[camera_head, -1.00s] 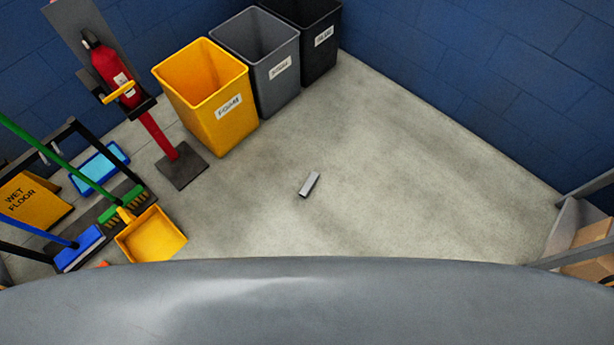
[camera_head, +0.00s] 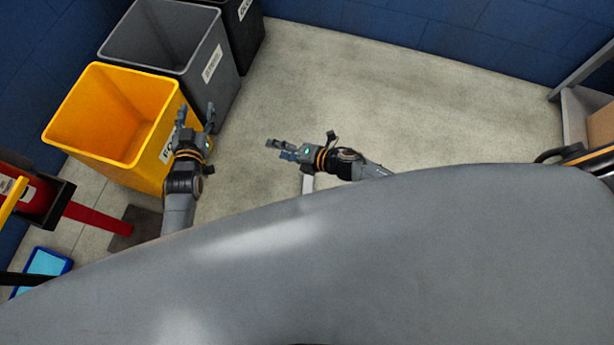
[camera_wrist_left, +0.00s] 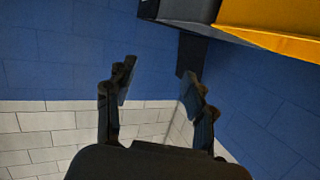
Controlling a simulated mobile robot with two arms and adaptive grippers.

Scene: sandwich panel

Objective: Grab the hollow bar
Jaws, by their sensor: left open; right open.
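The hollow bar (camera_head: 308,184) is a small light grey piece on the floor in the head view, partly hidden by my right arm and my grey body. My right gripper (camera_head: 277,150) is open and empty, just above and left of the bar in the picture, with its fingers pointing left. My left gripper (camera_head: 196,111) is open and empty beside the yellow bin, left of the bar. The bar is not in that view.
The yellow bin (camera_head: 86,134), grey bin (camera_head: 150,38) and black bin (camera_head: 249,45) stand at the left. A red stand (camera_head: 98,217) is at the lower left. A shelf (camera_head: 577,125) with a cardboard box (camera_head: 602,125) is at the right. The middle floor (camera_head: 400,110) is clear.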

